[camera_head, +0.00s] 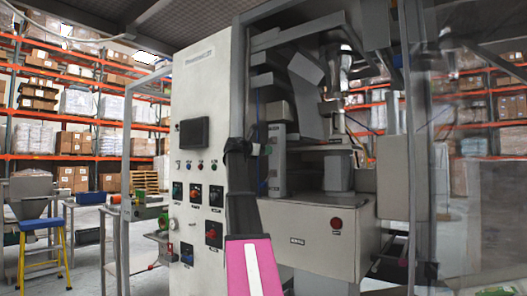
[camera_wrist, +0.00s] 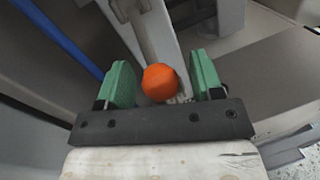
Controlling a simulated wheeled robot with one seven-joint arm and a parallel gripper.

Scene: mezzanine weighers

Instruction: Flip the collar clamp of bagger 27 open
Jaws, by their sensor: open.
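In the wrist view, my gripper (camera_wrist: 161,62) has two green fingers standing apart. An orange ball knob (camera_wrist: 160,83) sits between them, with visible gaps on both sides. The knob appears to be on the end of a grey metal bar (camera_wrist: 153,35) leading away from the camera. I cannot tell whether this is the collar clamp's handle. In the head view, my gripper (camera_head: 267,150) is small, at the left front of the bagging machine (camera_head: 317,222). The knob and clamp cannot be made out there. No number 27 is legible.
A white control cabinet (camera_head: 202,70) with a dark screen and several buttons stands left of my arm. A blue hose or rod (camera_wrist: 62,38) runs beside my gripper. A clear panel (camera_head: 475,170) is on the right. Loaded orange racks (camera_head: 85,157) fill the background.

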